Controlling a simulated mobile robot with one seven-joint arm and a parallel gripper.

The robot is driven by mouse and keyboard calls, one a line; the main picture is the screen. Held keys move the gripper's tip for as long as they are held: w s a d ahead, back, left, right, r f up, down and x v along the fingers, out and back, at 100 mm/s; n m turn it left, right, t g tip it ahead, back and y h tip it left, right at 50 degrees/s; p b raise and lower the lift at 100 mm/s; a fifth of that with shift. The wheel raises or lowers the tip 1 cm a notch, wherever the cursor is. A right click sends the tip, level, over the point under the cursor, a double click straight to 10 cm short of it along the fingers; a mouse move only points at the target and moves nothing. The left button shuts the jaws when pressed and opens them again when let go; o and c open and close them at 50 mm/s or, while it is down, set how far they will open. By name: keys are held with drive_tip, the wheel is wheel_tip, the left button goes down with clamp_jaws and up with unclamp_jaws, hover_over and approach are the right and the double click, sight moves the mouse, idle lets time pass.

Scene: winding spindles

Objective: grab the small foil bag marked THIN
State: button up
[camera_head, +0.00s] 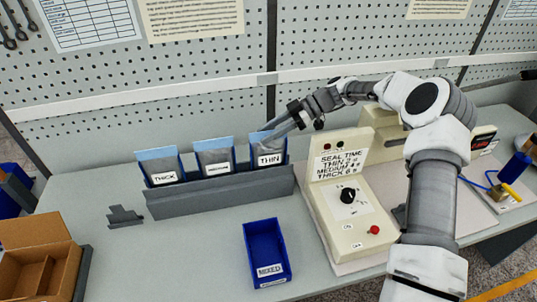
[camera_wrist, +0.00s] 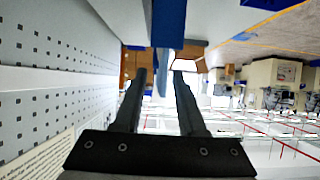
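The small foil bag marked THIN (camera_head: 264,138) is a grey-blue pouch in the right-hand blue bin (camera_head: 271,158) of three, whose front label reads THIN. Its top stands above the bin. My gripper (camera_head: 278,132) reaches in from the right at the bag's upper right edge in the head view. In the wrist view my gripper (camera_wrist: 160,71) shows two dark fingers apart. Blue bin and bag surfaces (camera_wrist: 168,22) show beyond the fingertips. I cannot tell whether any of the bag lies between the fingers.
The MEDIUM bin (camera_head: 218,169) and THICK bin (camera_head: 164,178) stand left in the same grey rack (camera_head: 220,190). A blue MIXED tray (camera_head: 266,250) lies in front. The sealer's control box (camera_head: 350,205) stands right, under my arm. Pegboard (camera_head: 200,80) rises behind.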

clamp_jaws()
idle(1.3)
